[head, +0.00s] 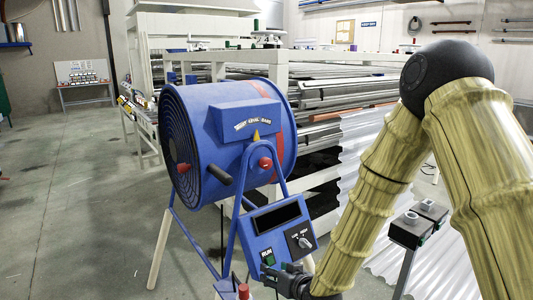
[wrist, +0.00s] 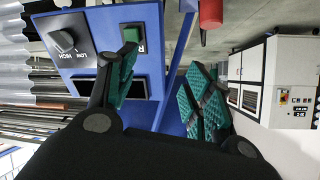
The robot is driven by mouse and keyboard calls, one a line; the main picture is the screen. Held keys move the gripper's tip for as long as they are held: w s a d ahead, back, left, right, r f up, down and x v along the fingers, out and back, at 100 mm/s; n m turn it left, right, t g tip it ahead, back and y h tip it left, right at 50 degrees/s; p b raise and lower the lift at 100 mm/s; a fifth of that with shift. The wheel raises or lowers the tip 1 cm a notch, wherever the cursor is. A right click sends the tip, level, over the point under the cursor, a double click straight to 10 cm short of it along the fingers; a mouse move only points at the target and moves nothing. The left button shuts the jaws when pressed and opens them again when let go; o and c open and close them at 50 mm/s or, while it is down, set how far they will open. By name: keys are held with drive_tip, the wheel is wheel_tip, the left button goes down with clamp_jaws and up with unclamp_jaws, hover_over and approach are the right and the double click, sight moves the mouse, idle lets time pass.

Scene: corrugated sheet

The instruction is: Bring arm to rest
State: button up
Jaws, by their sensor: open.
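My arm, with yellow-tan ribbed links and a black joint, comes down from the right in the head view. My gripper (head: 272,275) is low in that view, beside the lower edge of a blue control panel (head: 262,222). In the wrist view my gripper (wrist: 158,78) is open, with green textured pads apart and nothing between them. The panel also shows there (wrist: 90,30), upside down, with a dark knob (wrist: 65,42) and a green button (wrist: 134,34) close to the left finger. Whether a finger touches the panel I cannot tell.
A blue drum machine (head: 225,130) on a stand carries the panel and a dark crank handle (head: 219,173). Behind it is a rack (head: 290,75) of metal stock. Corrugated sheet (head: 365,150) and a grey post (head: 405,265) stand near my arm. Floor at left is clear.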

drive_tip(key=s+d+f+m+g+h+p, duration=0.1)
drive_tip(key=s+d+f+g+h, duration=0.1)
drive_tip(key=s+d+f, duration=0.45)
drive_tip(key=s+d+f+m+g+h+p, duration=0.1)
drive_tip(key=s+d+f+g+p, duration=0.15)
drive_tip(key=s+f, duration=0.75)
drive_tip(key=s+d+f+g+h, duration=0.1)
drive_tip(key=s+d+f+g, duration=0.1)
drive_tip(key=s, duration=0.6)
drive_tip(key=s+d+f+g+h+p, duration=0.1)
drive_tip(key=s+d+f+g, duration=0.1)
drive_tip(key=s+d, duration=0.3)
drive_tip(key=s+d+f+m+g+h+p, duration=0.1)
drive_tip(key=s+d+f+g, duration=0.1)
drive_tip(key=s, duration=1)
drive_tip(key=shift+d+f, duration=0.8)
drive_tip(key=shift+d, duration=0.25)
